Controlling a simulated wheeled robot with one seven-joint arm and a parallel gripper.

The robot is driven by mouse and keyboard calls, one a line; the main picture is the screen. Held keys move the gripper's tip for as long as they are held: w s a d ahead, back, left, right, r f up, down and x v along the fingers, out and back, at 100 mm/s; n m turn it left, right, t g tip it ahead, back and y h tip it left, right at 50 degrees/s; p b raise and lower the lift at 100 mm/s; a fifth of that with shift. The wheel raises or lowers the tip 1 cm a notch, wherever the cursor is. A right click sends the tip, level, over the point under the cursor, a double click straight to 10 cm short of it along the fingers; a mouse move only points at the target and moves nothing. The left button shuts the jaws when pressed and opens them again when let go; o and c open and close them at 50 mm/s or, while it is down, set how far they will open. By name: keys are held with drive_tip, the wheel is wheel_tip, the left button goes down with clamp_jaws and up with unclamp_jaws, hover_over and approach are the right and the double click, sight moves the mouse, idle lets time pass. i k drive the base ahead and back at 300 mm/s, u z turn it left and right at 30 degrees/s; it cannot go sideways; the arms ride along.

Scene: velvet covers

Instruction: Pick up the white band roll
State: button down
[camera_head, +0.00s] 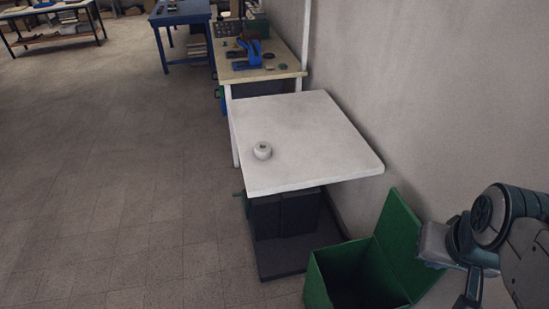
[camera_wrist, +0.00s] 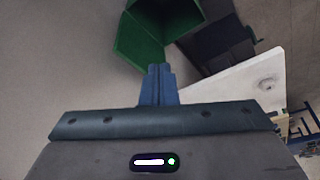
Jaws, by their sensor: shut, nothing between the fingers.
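The white band roll (camera_head: 262,151) is a small pale ring-shaped roll lying on the white table (camera_head: 310,135), near its left edge. It also shows in the wrist view (camera_wrist: 266,84), near the right side on the white tabletop. My gripper (camera_wrist: 158,70) is shut in the wrist view, its blue-grey fingers together with nothing between them. In the head view my arm is at the lower right, away from the table and the roll. The fingertips are not clearly seen there.
An open green box (camera_head: 375,260) with a raised lid stands on the floor between my arm and the table. A wall runs along the right. A workbench (camera_head: 262,70) with tools stands behind the white table. The floor at left is clear.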

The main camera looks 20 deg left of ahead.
sight(262, 149)
drive_tip(key=u, duration=2.15)
drive_tip(key=i, duration=3.75)
drive_tip(key=z, duration=4)
